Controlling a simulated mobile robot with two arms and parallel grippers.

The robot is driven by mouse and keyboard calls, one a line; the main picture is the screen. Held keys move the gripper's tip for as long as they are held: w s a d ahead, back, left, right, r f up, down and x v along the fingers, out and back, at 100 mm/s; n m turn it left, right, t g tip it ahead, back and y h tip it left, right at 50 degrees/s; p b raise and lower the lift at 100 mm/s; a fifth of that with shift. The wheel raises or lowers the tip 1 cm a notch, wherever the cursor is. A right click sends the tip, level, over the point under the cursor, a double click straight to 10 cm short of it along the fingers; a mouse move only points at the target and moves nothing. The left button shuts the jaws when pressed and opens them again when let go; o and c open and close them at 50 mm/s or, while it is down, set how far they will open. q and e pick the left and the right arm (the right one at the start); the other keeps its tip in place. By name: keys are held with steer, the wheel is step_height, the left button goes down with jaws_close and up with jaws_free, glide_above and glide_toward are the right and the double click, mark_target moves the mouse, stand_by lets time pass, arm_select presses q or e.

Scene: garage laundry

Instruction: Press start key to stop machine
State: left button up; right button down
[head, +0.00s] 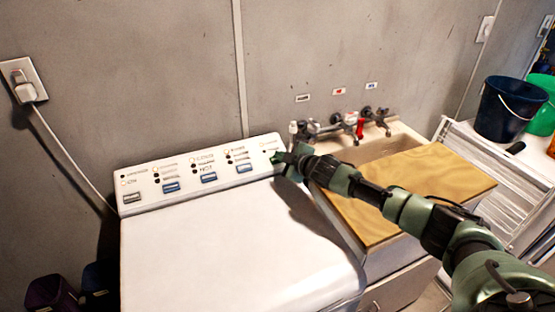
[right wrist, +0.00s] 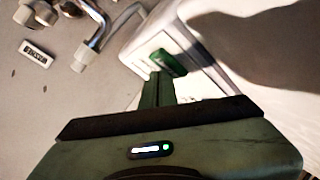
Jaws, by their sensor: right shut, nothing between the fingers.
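The white washing machine (head: 230,245) has a sloped control panel (head: 150,178) along its back, with one grey key and several blue keys in a row. My right gripper (head: 283,158) is shut and empty at the panel's right end. In the right wrist view, the shut fingers (right wrist: 158,86) point at a bright green key-like block (right wrist: 167,63) on the white panel, which looks like the start key; its lettering is not readable. The fingertips are very close to it; I cannot tell whether they touch. In the head view the gripper mostly covers this spot. My left gripper is not in view.
A sink (head: 385,145) with taps (head: 352,122) and a wooden board (head: 420,185) stands right of the machine. A dark blue bucket (head: 508,110) stands further right. A plugged cord (head: 70,155) hangs at left. Space above the machine's lid is clear.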

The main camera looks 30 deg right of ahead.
steer(key=shift+f, duration=0.45)
stand_by(0.6)
steer(key=shift+s+r+p, duration=0.15)
steer(key=shift+r+p, duration=0.5)
steer(key=shift+p, duration=0.1)
steer(key=shift+s+r, duration=0.1)
steer(key=shift+r, duration=0.1)
steer(key=shift+r+p, duration=0.45)
steer(key=shift+p, duration=0.15)
steer(key=r+p, duration=0.1)
steer(key=s+r+p, duration=0.2)
steer(key=r+p, duration=0.1)
